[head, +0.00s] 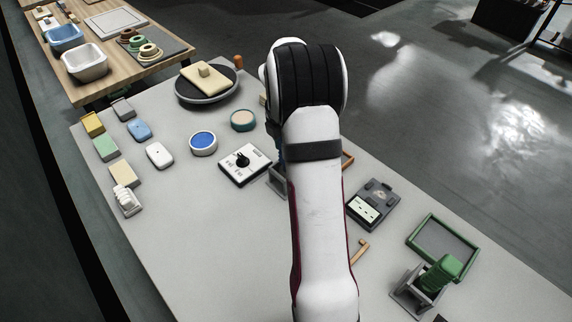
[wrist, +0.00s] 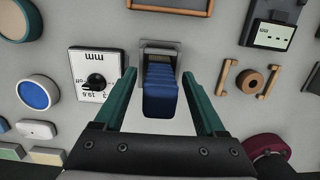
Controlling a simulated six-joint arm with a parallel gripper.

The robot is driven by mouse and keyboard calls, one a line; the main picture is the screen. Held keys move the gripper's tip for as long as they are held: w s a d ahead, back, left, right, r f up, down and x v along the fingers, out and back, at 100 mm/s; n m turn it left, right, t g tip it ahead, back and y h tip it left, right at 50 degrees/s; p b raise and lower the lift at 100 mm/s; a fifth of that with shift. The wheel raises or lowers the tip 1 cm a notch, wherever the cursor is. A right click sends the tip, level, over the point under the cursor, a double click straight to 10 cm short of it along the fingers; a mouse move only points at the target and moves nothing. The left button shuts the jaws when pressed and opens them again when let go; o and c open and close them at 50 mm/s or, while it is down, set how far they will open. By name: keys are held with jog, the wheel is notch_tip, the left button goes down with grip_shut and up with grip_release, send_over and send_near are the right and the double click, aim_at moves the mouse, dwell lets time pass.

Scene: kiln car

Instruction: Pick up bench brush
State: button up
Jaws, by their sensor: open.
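No object is plainly a bench brush, and I cannot tell for sure which one it is. In the wrist view, a blue ridged block (wrist: 160,98) stands in a small grey holder (wrist: 158,45). My gripper (wrist: 159,75) is open, with one green finger on each side of the blue block and a gap on both sides. In the head view my arm hides my gripper and most of the block; part of the grey holder (head: 279,180) shows beside the arm. A similar green block (head: 443,270) stands in a grey holder at the lower right.
A white dial box (wrist: 95,75) stands left of the holder. Orange-brown pieces (wrist: 247,82) and a dark device (wrist: 270,30) lie to its right. A turntable (head: 207,94), a green tray (head: 443,240) and several small blocks share the grey table. A wooden table (head: 110,85) stands beyond.

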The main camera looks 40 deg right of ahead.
jog(key=shift+f, duration=0.6)
grip_shut()
jog(key=shift+r, duration=0.1)
